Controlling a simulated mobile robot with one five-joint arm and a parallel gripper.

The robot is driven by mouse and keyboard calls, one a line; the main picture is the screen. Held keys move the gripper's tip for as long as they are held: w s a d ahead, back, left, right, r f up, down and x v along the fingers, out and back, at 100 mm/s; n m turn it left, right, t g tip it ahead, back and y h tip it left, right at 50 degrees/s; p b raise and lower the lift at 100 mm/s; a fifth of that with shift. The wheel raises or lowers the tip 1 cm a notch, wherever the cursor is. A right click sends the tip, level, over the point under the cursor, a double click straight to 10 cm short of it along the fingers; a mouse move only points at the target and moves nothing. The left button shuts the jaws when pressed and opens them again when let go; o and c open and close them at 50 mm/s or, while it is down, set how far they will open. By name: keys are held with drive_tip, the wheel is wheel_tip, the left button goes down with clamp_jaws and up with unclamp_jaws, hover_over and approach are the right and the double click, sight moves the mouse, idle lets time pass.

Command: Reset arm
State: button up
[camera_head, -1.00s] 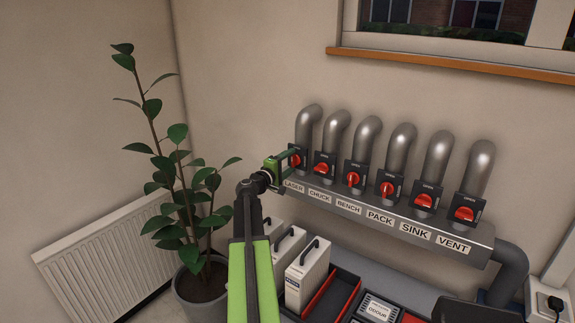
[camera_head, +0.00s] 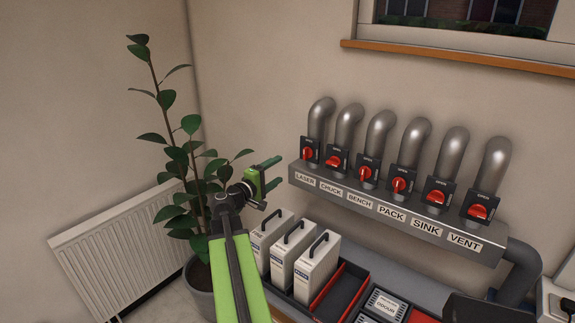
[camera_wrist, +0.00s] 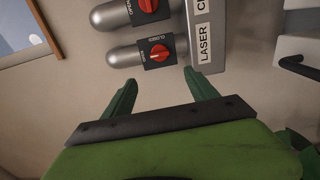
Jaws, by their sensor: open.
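My gripper (camera_head: 270,172) is open and empty, with green fingers apart, just left of the manifold and the LASER valve. In the wrist view its two fingers (camera_wrist: 160,95) point toward the wall, with the LASER valve's red knob (camera_wrist: 160,52) beyond them, not touched. In the head view the LASER knob (camera_head: 308,153) stands upright on its black plate. My green arm reaches up from the bottom of the picture.
A grey manifold (camera_head: 400,213) carries several labelled valves and pipes to the right. A potted plant (camera_head: 185,160) is close on the left, leaves near my gripper. A radiator (camera_head: 120,245) is behind it.

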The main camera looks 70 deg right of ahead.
drive_tip(key=shift+v, duration=1.1)
